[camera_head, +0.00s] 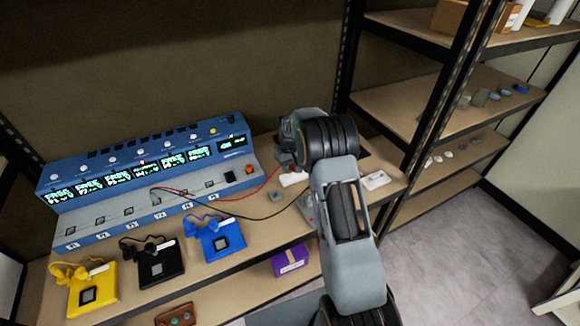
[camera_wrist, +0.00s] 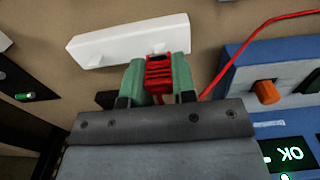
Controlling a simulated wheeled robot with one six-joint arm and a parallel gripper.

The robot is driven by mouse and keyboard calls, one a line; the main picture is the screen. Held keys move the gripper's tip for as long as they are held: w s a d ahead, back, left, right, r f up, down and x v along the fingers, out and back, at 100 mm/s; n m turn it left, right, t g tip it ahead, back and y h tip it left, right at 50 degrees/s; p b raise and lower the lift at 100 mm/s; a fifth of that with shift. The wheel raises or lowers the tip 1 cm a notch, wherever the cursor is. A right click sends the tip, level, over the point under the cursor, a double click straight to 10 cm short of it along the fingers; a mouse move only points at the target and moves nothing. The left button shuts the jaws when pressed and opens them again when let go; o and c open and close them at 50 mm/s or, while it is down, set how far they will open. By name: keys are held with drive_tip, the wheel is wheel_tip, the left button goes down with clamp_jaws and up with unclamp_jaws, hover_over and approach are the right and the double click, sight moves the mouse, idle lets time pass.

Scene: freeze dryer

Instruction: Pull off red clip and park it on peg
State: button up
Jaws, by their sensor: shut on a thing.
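In the wrist view my gripper (camera_wrist: 160,80) has its green-padded fingers closed on the red clip (camera_wrist: 159,78), which shows between them. The clip's front end lies close to a white block (camera_wrist: 130,42). I cannot tell whether they touch. A small dark spot shows at the clip's tip, and I cannot make out a peg. A red lead (camera_wrist: 240,55) runs from the right toward the clip and passes behind the finger. In the head view my gripper (camera_head: 288,158) is over the right part of the bench, mostly hidden by my arm, beside the white block (camera_head: 293,179).
A blue multi-channel console (camera_head: 150,170) with lit displays stands left of my gripper. Red and black leads cross the bench. Yellow (camera_head: 92,290), black (camera_head: 155,262) and blue (camera_head: 215,240) packs lie along the front. A white item (camera_head: 375,180) lies at right.

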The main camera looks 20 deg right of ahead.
drive_tip(key=shift+f+b, duration=0.85)
drive_tip(key=shift+f, duration=0.35)
idle(0.5)
drive_tip(key=o, duration=1)
wheel_tip(320, 180, up, 14)
drive_tip(key=shift+s+a+r+m+t, duration=0.2)
drive_tip(key=shift+s+a+r+t, duration=0.75)
drive_tip(key=shift+s, duration=3.95)
drive_tip(key=shift+s+a+r+m+t, duration=0.25)
drive_tip(key=shift+s+a+r, duration=0.7)
drive_tip(key=shift+s, duration=3.95)
drive_tip(key=shift+s+a+r+m+t, duration=0.15)
drive_tip(key=shift+s+a+r+t, duration=0.9)
drive_tip(key=shift+s, duration=3.85)
